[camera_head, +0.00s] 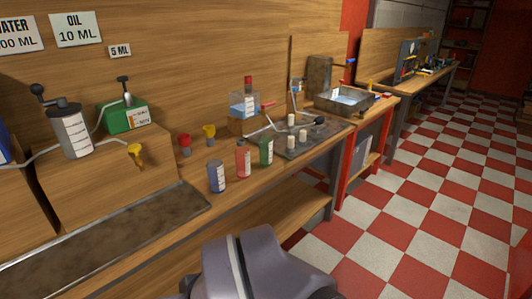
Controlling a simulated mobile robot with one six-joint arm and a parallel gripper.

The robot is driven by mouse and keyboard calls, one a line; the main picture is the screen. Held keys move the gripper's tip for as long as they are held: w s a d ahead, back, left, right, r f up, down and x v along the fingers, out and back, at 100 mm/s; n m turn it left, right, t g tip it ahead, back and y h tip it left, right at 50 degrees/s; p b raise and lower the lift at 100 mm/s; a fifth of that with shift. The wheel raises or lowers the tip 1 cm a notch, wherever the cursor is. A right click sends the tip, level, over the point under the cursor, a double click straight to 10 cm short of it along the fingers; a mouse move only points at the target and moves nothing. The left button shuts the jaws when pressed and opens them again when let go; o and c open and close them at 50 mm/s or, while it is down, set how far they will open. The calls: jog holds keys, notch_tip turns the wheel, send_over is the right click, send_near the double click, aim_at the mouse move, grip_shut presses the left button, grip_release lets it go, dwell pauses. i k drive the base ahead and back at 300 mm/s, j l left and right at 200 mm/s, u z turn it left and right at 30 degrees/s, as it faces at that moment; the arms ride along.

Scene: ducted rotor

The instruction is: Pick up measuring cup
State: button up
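I cannot tell for certain which vessel is the measuring cup. Three small cylinders with white marked panels stand upright along the bench's front edge: a blue one (217,177), a red one (243,159) and a green one (265,150). Behind them a clear vessel with blue liquid (242,106) sits on a wooden block. Part of my arm shows at the bottom centre, below and in front of the bench. My gripper's fingers are not in view.
A dark metal tray (110,232) lies front left. The checkered floor (420,200) at right is clear.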

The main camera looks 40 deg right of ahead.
aim_at(242, 155)
jog(key=i+l+z, duration=0.75)
jog(key=i+l, duration=0.2)
jog(key=i+l+z, duration=0.2)
jog(key=i+z, duration=0.2)
jog(key=i, duration=0.3)
